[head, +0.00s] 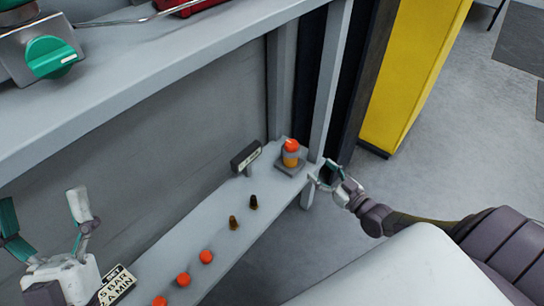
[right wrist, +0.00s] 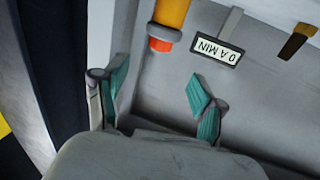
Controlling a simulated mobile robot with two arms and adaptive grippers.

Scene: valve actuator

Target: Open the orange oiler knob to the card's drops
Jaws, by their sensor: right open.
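The oiler, with an amber body (head: 290,159) and an orange knob (head: 291,145) on top, stands on a small base at the far end of the grey shelf. In the right wrist view its amber body (right wrist: 172,14) and orange knob (right wrist: 160,45) show upside down near the top. My right gripper (head: 326,172) is open and empty beside the oiler, apart from the knob; its spread teal fingertips show in the right wrist view (right wrist: 158,80). My left gripper (head: 42,215) is open and empty.
Two dark brass fittings (head: 243,212) and several orange caps (head: 184,279) stand along the shelf. A teal knob (head: 50,57) sits on the upper ledge. Open floor lies to the right.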

